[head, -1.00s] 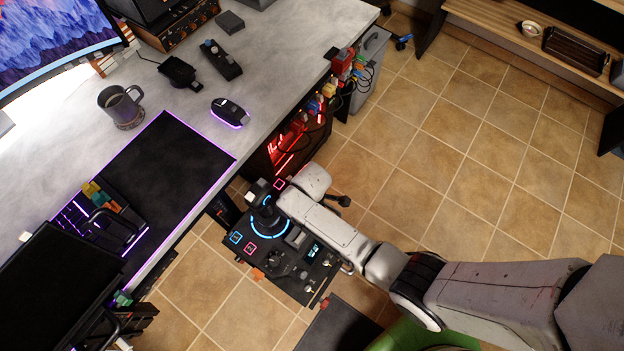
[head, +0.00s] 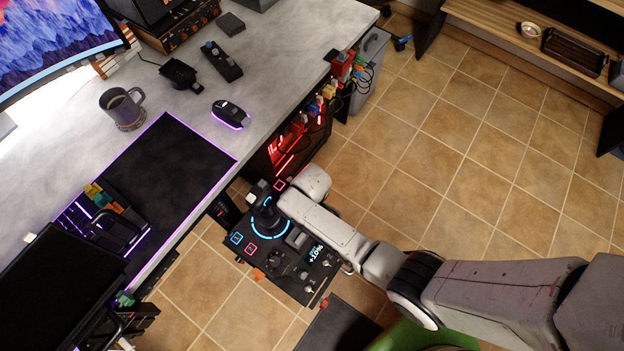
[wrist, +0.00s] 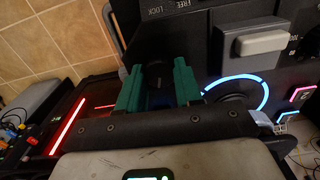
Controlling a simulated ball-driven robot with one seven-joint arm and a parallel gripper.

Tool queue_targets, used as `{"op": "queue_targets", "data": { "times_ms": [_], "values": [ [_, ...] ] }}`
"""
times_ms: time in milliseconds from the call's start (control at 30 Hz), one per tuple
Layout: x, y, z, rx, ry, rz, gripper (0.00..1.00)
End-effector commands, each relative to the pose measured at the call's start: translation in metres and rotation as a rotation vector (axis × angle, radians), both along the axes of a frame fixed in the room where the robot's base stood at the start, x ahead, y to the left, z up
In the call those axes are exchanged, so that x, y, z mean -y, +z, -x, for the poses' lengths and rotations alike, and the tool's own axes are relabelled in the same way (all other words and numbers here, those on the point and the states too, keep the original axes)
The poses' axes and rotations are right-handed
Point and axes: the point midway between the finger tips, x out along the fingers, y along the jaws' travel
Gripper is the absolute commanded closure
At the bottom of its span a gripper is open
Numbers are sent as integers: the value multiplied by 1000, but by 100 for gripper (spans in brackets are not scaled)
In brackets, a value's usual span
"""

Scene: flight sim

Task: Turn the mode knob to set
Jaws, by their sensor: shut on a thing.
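The black control panel (head: 292,284) stands beside the desk, with a joystick (head: 266,216), glowing blue arcs and pink and blue lit squares. Its small display (head: 315,252) reads "+10%" under a smaller line that I cannot read surely. In the wrist view, the green fingers of my gripper (wrist: 157,88) are shut on a dark knob, which I take as the mode knob (wrist: 153,73). Its pointer and label are hidden. A "FREE LOCK" label shows above it. In the head view my arm hides the fingers and this knob.
A grey lever cap (wrist: 254,42) sits close to the right of the fingers. The desk (head: 170,85) edge and a red-lit computer case (head: 290,145) are near the panel. A green seat (head: 405,338) lies below my arm. The tiled floor (head: 480,130) behind is open.

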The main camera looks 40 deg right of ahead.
Motion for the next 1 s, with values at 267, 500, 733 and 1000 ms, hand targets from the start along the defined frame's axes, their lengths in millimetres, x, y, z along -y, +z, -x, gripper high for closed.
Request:
{"op": "queue_targets", "data": {
  "times_ms": [267, 500, 733, 1000],
  "values": [
    [0, 1, 0, -1, -262, 0, 96],
    [0, 1, 0, 0, -475, 0, 96],
    [0, 1, -1, 1, -633, 0, 96],
    [0, 1, -1, 1, -737, 0, 96]
  ]
}}
